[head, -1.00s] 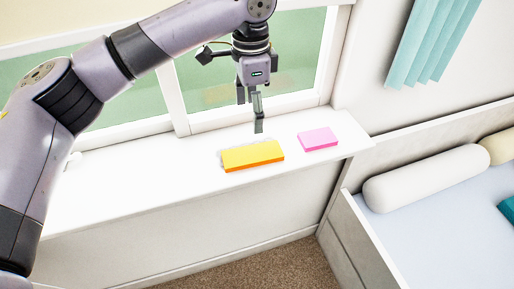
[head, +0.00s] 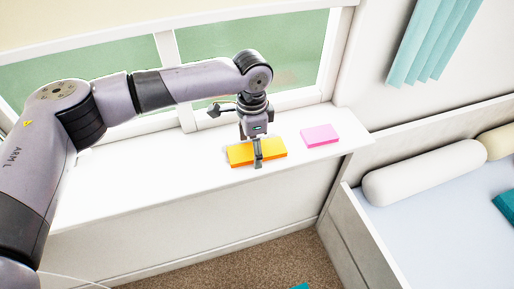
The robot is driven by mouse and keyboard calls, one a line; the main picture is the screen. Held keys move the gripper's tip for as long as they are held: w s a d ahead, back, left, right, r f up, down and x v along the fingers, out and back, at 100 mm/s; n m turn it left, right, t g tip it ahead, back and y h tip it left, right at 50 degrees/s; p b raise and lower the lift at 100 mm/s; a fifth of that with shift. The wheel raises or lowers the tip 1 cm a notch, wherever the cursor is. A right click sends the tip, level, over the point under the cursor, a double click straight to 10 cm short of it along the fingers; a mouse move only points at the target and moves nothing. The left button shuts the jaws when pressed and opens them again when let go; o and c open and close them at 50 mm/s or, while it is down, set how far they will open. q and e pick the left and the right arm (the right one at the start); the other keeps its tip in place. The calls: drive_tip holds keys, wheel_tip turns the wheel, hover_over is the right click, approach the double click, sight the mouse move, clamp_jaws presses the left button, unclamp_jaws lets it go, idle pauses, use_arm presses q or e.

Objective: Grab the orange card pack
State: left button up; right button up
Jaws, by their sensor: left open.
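The orange card pack (head: 273,148) lies flat on the white window sill, near its front edge. My left gripper (head: 257,160) points down at the pack, and its fingers cover the pack's middle. The near finger reaches in front of the pack's front side. The left jaws are open; the far finger is mostly hidden, and I cannot tell whether any finger touches the pack. My right gripper is not in view.
A pink card pack (head: 320,136) lies on the sill (head: 150,183) to the right. The window frame stands close behind. A bed with a bolster (head: 425,175) is on the right. The left part of the sill is clear.

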use_arm(q)
drive_tip(key=c, duration=1.3)
